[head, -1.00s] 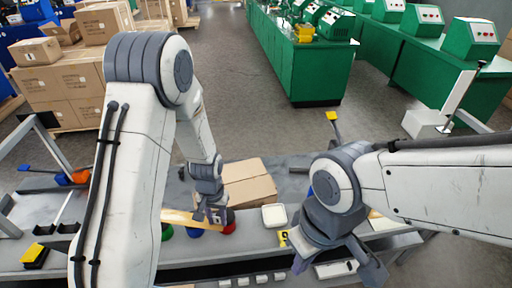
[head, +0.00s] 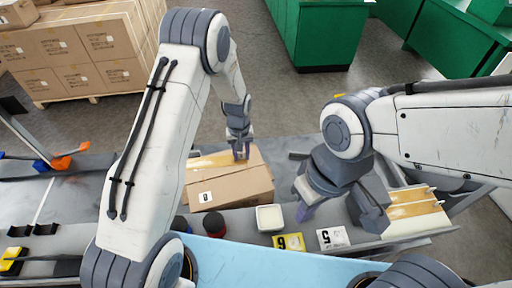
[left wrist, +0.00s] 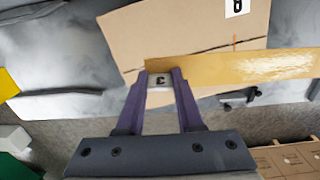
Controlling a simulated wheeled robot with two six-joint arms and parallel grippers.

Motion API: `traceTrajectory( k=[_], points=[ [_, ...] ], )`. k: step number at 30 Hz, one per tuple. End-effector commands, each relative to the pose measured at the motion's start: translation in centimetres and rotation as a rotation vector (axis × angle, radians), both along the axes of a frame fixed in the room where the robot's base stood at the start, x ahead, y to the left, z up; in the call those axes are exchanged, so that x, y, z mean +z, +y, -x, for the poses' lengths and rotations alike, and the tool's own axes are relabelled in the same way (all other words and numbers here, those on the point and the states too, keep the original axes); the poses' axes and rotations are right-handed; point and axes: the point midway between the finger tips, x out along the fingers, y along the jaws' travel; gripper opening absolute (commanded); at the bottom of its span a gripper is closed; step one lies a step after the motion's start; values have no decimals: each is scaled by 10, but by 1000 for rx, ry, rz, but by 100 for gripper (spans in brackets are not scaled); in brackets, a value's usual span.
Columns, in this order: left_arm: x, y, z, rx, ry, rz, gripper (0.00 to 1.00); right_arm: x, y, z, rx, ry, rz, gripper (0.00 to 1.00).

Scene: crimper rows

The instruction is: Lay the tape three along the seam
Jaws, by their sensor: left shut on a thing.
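A brown carton (head: 235,192) with a numbered white label stands on the bench. A glossy yellow-brown tape strip (head: 208,161) lies over its far top part; whether it touches the carton is unclear. My left gripper (head: 239,152) is shut on the strip's right end. In the left wrist view, the tape (left wrist: 235,67) runs right from my left gripper (left wrist: 161,80), with a tag marked 3 between the fingers. A dark seam line (left wrist: 250,43) on the carton (left wrist: 195,28) shows beside the tape, slightly angled to it. My right gripper (head: 338,212) is open and seems empty, right of the carton.
More yellow-brown strips (head: 412,203) lie on the right of the bench. A white dish (head: 269,217), a yellow card marked 6 (head: 289,242) and a white card marked 5 (head: 333,238) are along the front. Blue and orange items (head: 58,163) lie at the left.

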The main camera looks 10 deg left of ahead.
Motion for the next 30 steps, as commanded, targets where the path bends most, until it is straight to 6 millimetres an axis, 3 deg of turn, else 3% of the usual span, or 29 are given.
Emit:
traceTrajectory(
  k=[4, 10, 30],
  points=[
    [-15, -22, -30, 91, 0, 0, 0, 1, 0, 0, 0, 0, 0, 0],
    [-25, -40, -49, 165, 1, 0, 0, 1, 0, 0, 0, 0, 0, 0],
    [-29, -46, -49, 181, 1, 0, 0, -2, 0, 0, 0, 0, 0, 0]
  ],
)
